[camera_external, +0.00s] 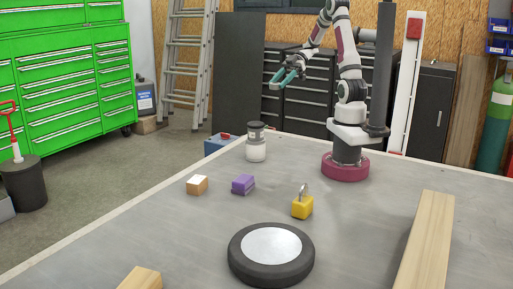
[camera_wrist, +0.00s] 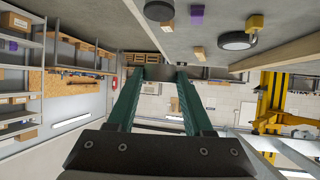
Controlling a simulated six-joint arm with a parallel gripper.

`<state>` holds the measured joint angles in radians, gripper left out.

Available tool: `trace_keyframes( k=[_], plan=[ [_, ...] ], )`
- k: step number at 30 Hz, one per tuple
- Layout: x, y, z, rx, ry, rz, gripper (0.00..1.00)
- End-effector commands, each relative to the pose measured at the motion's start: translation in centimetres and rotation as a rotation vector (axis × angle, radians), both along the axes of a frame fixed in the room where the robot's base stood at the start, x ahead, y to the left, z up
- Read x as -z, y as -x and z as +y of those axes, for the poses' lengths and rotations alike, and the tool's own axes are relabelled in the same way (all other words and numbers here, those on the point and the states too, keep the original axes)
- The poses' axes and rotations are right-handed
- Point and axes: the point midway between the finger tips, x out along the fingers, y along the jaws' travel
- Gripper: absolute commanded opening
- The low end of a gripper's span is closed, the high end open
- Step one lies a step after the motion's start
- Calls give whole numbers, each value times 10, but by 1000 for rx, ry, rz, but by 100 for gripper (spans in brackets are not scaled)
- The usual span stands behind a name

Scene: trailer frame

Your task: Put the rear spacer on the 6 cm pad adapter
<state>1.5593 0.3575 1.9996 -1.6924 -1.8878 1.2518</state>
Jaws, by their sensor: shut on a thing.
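My gripper (camera_external: 279,83) is raised above the far side of the table, with its teal fingers shut on a small dark grey piece (camera_wrist: 160,73). The piece spans the fingertips in the wrist view; I cannot tell for sure that it is the rear spacer. A round black disc with a pale top (camera_external: 271,254) lies at the front of the table, well apart from the gripper. A white and grey cylinder with a black top (camera_external: 256,144) stands upright at the back. I cannot tell which of these is the 6 cm pad adapter.
A wooden block with a pale top (camera_external: 197,185), a purple block (camera_external: 243,184) and a yellow padlock (camera_external: 302,206) lie mid-table. A long wooden beam (camera_external: 426,245) runs along the right. Another wooden piece (camera_external: 142,279) is at the front edge. The left of the table is clear.

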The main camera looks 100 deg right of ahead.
Motion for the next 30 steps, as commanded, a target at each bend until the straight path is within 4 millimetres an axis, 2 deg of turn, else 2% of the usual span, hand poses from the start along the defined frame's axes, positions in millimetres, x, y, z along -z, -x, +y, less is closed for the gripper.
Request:
trace_keyframes(
  k=[2, 5, 12, 17, 24, 30],
  plan=[
    [0, 16, 2, 9, 0, 0, 0],
    [6, 12, 9, 5, -3, -2, 0],
    [50, -56, 36, 1, -5, 0, 0],
    [67, -82, 44, 6, -1, 0, 0],
    [107, -86, 45, 10, -3, 1, 0],
    [110, -86, 45, 9, 1, -1, 0]
  ],
)
